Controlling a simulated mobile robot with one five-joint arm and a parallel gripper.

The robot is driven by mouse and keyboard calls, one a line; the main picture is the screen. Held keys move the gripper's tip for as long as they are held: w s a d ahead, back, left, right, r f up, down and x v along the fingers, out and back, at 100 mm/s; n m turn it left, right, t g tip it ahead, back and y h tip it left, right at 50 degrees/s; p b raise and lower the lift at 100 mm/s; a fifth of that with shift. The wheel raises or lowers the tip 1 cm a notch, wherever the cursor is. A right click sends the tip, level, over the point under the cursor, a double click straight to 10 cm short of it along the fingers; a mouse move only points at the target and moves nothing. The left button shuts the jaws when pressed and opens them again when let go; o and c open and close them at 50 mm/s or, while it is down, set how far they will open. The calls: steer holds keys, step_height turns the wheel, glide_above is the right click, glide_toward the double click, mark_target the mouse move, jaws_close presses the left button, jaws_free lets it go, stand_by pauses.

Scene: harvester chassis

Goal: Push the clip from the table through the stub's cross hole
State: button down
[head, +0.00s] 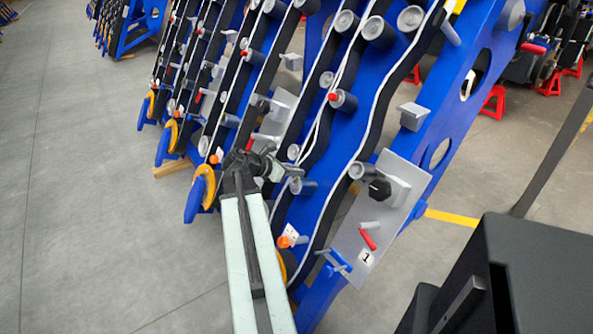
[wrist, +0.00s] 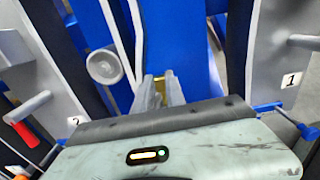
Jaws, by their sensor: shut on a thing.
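My gripper (wrist: 163,92) is shut on a small yellow piece, the clip (wrist: 159,82), of which only a little shows between the fingertips. In the head view my gripper (head: 292,171) is in front of a blue frame, and the clip cannot be made out there. A grey round stub (wrist: 104,66) stands left of the fingers in the wrist view, apart from them. Several similar stubs stick out of the frame, and I cannot tell which is the task's one. No cross hole can be made out. The table cannot be made out.
Blue frame plates (head: 385,85) with black strips and white cables surround my gripper. A grey plate marked 1 (head: 350,235) at right carries a red handle (head: 368,240) and a blue handle (head: 335,263). Open grey floor (head: 80,200) lies at left.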

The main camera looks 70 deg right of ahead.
steer(key=shift+w+a+f+b, duration=0.2)
steer(key=shift+a+f+b, duration=0.05)
steer(key=shift+f+b, duration=0.3)
steer(key=shift+w+a+f+b, duration=0.15)
steer(key=shift+a+f+b, duration=0.1)
steer(key=shift+f+b, duration=0.3)
steer(key=c, duration=1.3)
jaws_free()
steer(key=p+v, duration=0.4)
steer(key=v, duration=0.4)
